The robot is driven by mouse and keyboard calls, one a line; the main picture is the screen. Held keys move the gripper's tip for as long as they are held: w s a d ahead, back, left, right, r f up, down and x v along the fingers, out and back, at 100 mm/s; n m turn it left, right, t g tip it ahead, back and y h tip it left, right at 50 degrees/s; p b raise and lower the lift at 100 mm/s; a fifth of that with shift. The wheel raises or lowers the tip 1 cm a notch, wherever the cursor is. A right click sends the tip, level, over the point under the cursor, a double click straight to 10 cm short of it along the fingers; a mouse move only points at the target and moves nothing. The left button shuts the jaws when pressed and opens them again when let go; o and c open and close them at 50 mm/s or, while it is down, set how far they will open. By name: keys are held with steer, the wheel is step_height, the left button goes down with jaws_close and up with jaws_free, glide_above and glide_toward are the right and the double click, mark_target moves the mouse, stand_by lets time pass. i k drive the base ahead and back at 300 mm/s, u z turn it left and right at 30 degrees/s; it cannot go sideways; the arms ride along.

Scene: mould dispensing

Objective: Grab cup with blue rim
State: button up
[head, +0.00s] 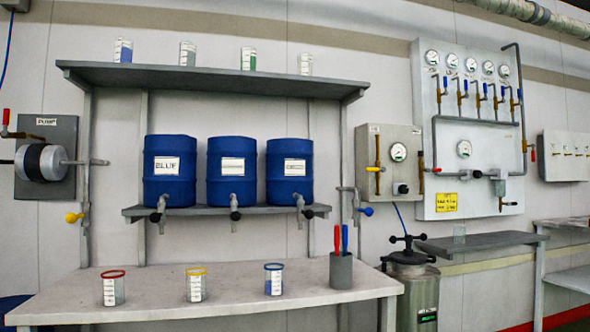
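The cup with the blue rim (274,280) stands upright on the right half of the pale bench top. It is clear with white markings and looks bluish inside. A cup with a yellow rim (196,285) stands to its left. A cup with a red rim (113,288) stands further left. My gripper is not in view.
A grey holder (341,271) with red- and blue-handled tools stands right of the blue-rimmed cup. Blue barrels (232,171) with taps sit on a shelf above the bench (150,312). A pressure vessel (410,285) stands at the bench's right end. The bench front is clear.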

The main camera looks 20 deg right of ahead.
mark_target(274, 272)
steer(key=z, duration=0.3)
steer(key=i, duration=1.1)
steer(key=z, duration=0.25)
